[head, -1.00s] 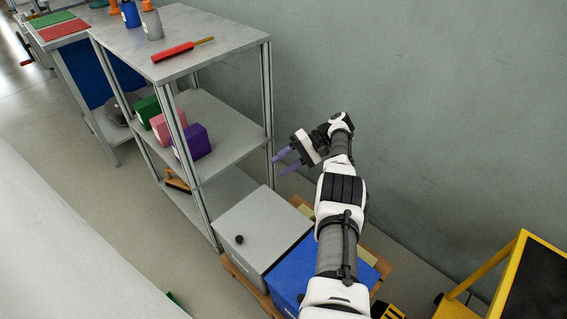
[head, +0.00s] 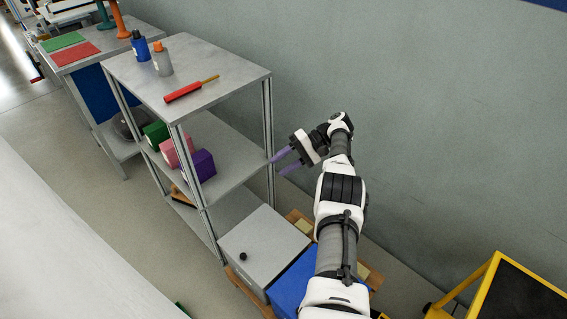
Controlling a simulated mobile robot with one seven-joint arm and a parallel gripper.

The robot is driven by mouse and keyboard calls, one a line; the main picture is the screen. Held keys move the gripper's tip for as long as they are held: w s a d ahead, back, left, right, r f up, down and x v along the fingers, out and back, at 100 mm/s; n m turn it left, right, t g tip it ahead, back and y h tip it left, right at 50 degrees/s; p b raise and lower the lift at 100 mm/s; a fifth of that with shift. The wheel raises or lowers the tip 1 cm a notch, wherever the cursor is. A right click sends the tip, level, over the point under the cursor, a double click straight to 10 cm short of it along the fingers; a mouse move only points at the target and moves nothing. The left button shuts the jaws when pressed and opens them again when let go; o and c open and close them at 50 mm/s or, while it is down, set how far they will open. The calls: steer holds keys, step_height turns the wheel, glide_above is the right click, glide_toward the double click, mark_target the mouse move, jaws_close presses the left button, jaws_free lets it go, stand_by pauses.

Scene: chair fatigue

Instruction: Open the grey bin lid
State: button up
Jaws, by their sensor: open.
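The grey bin (head: 256,274) stands on a wooden pallet below and in front of the metal shelf. Its flat grey lid (head: 268,240) lies closed on top, with a small black knob (head: 243,256) near its left front corner. My gripper (head: 281,162) is above and behind the bin, beside the shelf's right posts. Its two purple fingers are apart and point left, with nothing between them. It does not touch the lid.
A blue bin (head: 293,284) sits right beside the grey bin, partly hidden by my arm. The metal shelf (head: 228,75) holds bottles, a red-handled tool and coloured boxes. A yellow-framed cart (head: 485,284) stands at right. The wall is behind my arm.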

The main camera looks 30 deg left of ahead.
step_height(320, 180, up, 8)
steer(key=p, duration=0.6)
steer(key=shift+f, duration=0.25)
steer(key=shift+s+f, duration=0.1)
